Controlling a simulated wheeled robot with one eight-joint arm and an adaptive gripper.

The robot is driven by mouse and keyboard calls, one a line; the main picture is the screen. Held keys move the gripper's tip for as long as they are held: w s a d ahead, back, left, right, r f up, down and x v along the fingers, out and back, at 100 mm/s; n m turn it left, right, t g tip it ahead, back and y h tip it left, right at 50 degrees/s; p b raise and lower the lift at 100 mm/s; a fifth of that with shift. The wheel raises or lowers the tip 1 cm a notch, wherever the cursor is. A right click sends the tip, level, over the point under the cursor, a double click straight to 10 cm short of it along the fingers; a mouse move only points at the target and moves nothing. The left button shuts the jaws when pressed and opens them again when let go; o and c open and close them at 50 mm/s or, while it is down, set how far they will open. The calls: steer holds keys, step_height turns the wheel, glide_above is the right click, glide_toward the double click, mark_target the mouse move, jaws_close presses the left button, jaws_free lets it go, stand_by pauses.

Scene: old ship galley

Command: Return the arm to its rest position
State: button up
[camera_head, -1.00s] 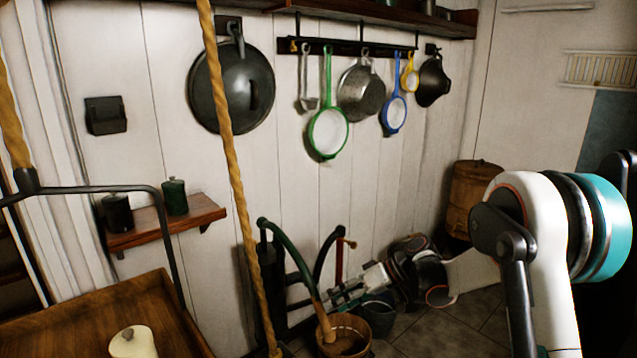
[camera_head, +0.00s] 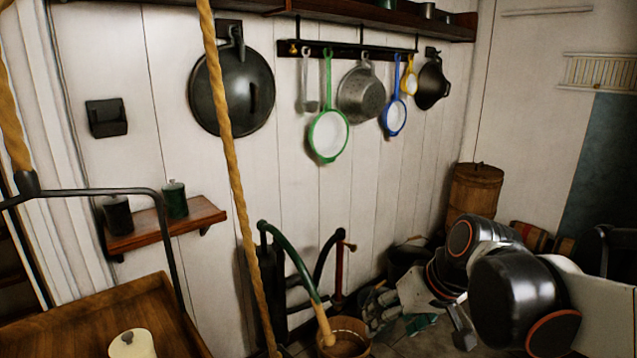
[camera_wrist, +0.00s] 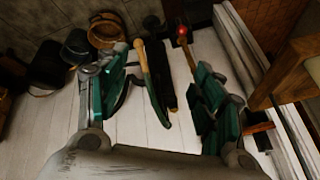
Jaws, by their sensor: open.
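My arm (camera_head: 515,295) is folded low at the right of the head view, its black joints with orange rings in front of the back corner. My gripper (camera_head: 398,316) shows small and partly hidden beyond them, low near the floor and right of the wooden bucket. In the wrist view my gripper (camera_wrist: 160,88) has its two green-and-grey fingers wide apart, with nothing held between them. The curved pump handle (camera_wrist: 150,75) shows in the gap, beyond the fingers and apart from them as far as I can tell.
The hand pump (camera_head: 285,270) and wooden bucket (camera_head: 345,340) stand left of my gripper. A barrel (camera_head: 475,188) stands in the back corner. Pans and strainers hang on the wall. A rope (camera_head: 225,130) crosses the view, and a wooden tray table (camera_head: 60,325) is at lower left.

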steer(key=s+d+f+m+t+h, duration=0.1)
steer(key=s+d, duration=0.5)
steer(key=s, duration=0.6)
steer(key=t+h, duration=0.1)
steer(key=h, duration=0.1)
steer(key=shift+d+m+t+h, duration=0.2)
steer(key=shift+m+t+h, duration=0.1)
steer(key=shift+m, duration=0.1)
